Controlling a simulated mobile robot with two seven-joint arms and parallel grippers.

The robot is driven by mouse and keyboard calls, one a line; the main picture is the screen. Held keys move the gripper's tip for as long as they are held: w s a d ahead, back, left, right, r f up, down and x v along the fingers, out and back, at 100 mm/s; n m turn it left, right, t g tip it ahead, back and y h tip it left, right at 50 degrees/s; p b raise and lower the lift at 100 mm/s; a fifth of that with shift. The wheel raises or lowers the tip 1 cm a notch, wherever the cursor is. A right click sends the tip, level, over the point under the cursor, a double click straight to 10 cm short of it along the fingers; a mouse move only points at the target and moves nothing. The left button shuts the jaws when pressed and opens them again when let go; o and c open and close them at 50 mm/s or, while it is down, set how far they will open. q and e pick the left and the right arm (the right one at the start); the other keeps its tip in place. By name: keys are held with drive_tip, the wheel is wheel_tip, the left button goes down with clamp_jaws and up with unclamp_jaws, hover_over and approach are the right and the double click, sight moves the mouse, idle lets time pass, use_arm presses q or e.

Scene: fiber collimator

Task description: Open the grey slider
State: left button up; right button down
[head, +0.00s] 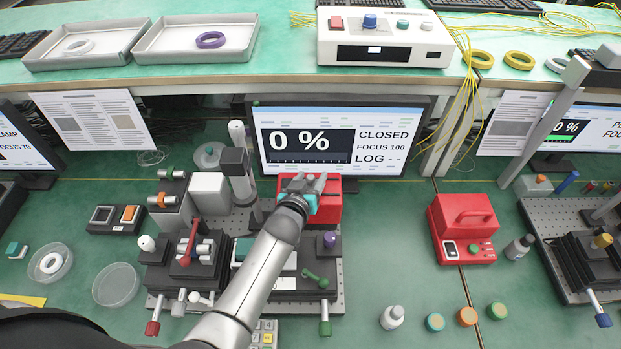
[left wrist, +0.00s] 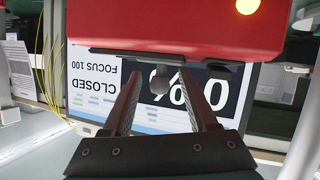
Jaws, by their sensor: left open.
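A red box (head: 329,204) stands in front of the middle monitor, partly hidden by my left gripper (head: 308,182). In the left wrist view the red box (left wrist: 175,25) fills the top, with a dark strip along its edge. A small grey knob (left wrist: 160,82) at this strip appears to be the slider. It shows between the spread fingers of my left gripper (left wrist: 162,95), with gaps on both sides. The fingers are open and hold nothing. I cannot tell how deep the knob sits between them. My right gripper is not in view.
The middle monitor (head: 340,140) reads 0 %, CLOSED, FOCUS 100. Mounts and knobs crowd the breadboard (head: 337,290) below my arm. Another red box with a handle (head: 465,228) stands to the right.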

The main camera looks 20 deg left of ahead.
use_arm(q)
drive_tip(key=shift+c, duration=0.3)
clamp_jaws()
idle(1.0)
